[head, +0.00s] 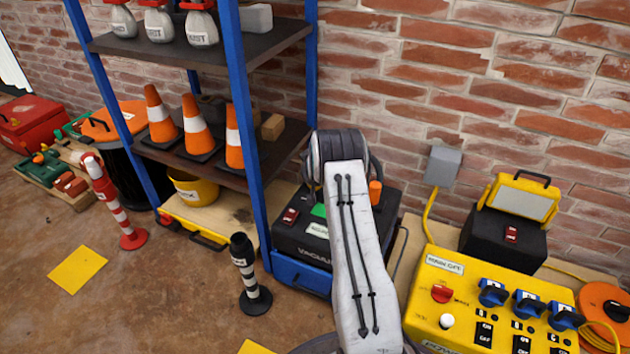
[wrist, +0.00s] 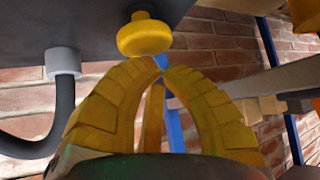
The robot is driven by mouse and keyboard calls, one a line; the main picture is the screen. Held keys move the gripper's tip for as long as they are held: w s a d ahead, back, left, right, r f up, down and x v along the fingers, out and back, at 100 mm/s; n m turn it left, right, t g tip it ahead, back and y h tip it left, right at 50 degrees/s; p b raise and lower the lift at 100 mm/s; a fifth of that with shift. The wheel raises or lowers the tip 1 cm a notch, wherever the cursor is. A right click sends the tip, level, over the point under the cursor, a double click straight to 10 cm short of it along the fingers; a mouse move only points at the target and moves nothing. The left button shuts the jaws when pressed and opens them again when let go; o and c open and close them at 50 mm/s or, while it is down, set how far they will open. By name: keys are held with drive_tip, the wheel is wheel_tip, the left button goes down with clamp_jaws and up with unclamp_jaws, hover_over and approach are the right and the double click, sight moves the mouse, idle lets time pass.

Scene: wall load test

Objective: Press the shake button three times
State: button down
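A yellow mushroom-shaped button (wrist: 145,36) sticks out of a dark grey housing (wrist: 75,22) at the top of the wrist view. No lettering shows on it, so I cannot confirm it is the shake button. My gripper (wrist: 161,64) has yellow ribbed fingers that curve together at the tips, with nothing between them. The tips appear just below and slightly right of the button in the picture; I cannot tell whether they touch it. In the head view my arm hides the gripper and the button. A black vacuum unit (head: 297,240) shows partly behind my arm.
A blue-framed shelf (head: 240,90) with cones and weights stands left. A yellow control panel (head: 470,290) with switches is at right, near a black box with a work lamp (head: 520,198). A striped post (head: 248,275) stands on the floor. A grey hose (wrist: 50,125) is left of my gripper.

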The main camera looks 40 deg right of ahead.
drive_tip(key=shift+r, duration=0.45)
drive_tip(key=shift+r+p, duration=1.25)
drive_tip(key=shift+r, duration=1.1)
drive_tip(key=shift+r, duration=0.2)
drive_tip(key=s+a+r+n+g+y+p, duration=0.1)
drive_tip(key=s+a+r+p, duration=0.45)
drive_tip(key=r, duration=0.75)
drive_tip(key=s+a+r+n+y+p, duration=0.1)
drive_tip(key=s+a+r+p, duration=0.2)
drive_tip(key=a+r+p, duration=0.7)
drive_tip(key=s+a+r+n+g+y+p, duration=0.1)
drive_tip(key=s+a+r+p, duration=0.35)
drive_tip(key=r, duration=1.05)
drive_tip(key=s+a+r+g+p, duration=0.1)
drive_tip(key=s+a+r+p, duration=0.2)
drive_tip(key=s+r+p, duration=0.3)
drive_tip(key=s+a+r+n+y+p, duration=0.1)
drive_tip(key=s+a+r+p, duration=0.3)
drive_tip(key=s, duration=0.9)
drive_tip(key=s+a+r+n+g+p, duration=0.1)
drive_tip(key=s+a+r+p, duration=0.3)
drive_tip(key=s+r+p, duration=0.4)
wheel_tip(320, 180, up, 2)
drive_tip(key=shift+s+r+g, duration=0.2)
drive_tip(key=shift+s+g, duration=0.1)
drive_tip(key=shift+s, duration=0.55)
